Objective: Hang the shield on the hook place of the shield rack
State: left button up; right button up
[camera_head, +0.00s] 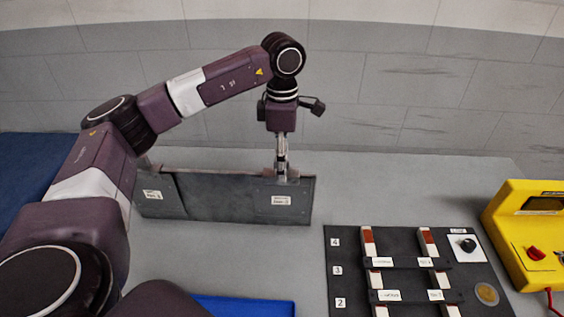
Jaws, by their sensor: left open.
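A long dark grey upright panel structure (225,198), which looks like the shield rack, stands on the grey table left of the middle. It has a white label near each end, too small to read. A separate plate edge shows at its left end, partly behind my arm. I cannot tell which part is the shield and which is the rack. My left gripper (283,171) points straight down at the top edge of the right end, above the right label, with open jaws. Its fingertips overlap a small light piece at that edge; contact is unclear. My right gripper is out of view.
A black board (345,290) with numbered rows, red-tipped light bars and a black knob lies at the front right. A yellow box (530,235) with a red knob stands at the right edge. A blue tray (245,306) shows at the front. The table behind the board is clear.

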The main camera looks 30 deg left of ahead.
pick_arm(q)
notch_tip(320, 180, up, 12)
jog(key=shift+w, duration=0.15)
jog(key=shift+f, duration=0.1)
